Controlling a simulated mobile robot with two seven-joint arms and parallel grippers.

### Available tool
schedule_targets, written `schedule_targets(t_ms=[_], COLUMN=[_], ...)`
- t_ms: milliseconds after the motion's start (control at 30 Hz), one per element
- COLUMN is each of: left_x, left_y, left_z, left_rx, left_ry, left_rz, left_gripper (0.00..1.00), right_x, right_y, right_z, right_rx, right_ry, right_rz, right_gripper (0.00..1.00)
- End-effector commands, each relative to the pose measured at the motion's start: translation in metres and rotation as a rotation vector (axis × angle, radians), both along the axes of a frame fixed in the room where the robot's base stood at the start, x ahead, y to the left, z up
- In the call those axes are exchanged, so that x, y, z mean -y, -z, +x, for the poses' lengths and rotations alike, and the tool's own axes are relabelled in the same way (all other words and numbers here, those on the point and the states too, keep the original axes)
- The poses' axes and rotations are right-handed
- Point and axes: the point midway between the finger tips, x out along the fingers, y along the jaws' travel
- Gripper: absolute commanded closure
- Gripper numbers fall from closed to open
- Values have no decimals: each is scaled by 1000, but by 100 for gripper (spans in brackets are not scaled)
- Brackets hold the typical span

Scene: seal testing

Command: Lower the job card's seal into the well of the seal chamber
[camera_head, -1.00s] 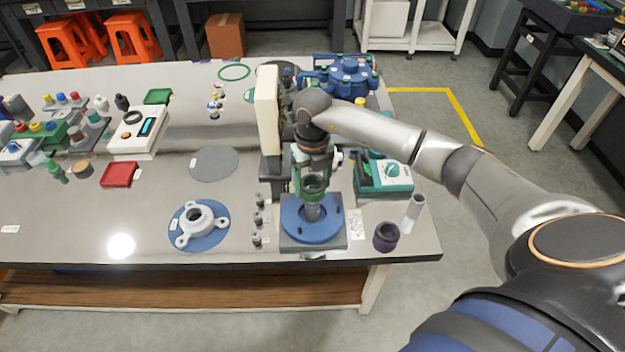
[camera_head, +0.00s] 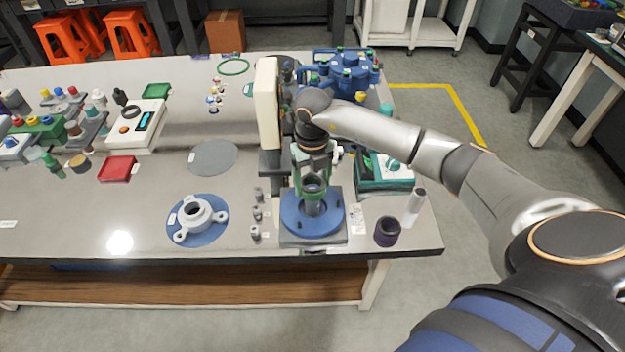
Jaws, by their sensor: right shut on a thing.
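My right gripper (camera_head: 313,184) points down over the seal chamber (camera_head: 290,218), a blue round plate on a grey square base at the front of the table. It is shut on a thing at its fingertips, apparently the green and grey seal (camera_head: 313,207). The grey lower part of this thing is over the middle of the blue plate. The gripper and seal cover most of the well, so I cannot tell how deep the seal sits. A small white card (camera_head: 356,219) lies right of the chamber. My left gripper is not in view.
A tall cream column (camera_head: 267,105) stands close behind the chamber. Small grey parts (camera_head: 255,232) and a white flange (camera_head: 200,215) are to the left. A dark purple ring (camera_head: 387,232), a white cylinder (camera_head: 414,204) and a green device (camera_head: 385,180) are to the right.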

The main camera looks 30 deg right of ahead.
Motion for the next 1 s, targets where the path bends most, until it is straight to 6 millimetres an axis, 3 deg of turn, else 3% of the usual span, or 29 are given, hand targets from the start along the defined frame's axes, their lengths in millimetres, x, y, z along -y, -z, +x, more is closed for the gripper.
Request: schedule_targets(t_ms=[700,1000], left_x=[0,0], left_y=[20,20], left_z=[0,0], left_rx=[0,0], left_ry=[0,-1], left_rz=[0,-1], left_gripper=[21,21], right_x=[0,0], right_y=[26,27], right_z=[1,1], right_rx=[2,2], right_ry=[1,1], right_rz=[1,1], right_gripper=[95,95])
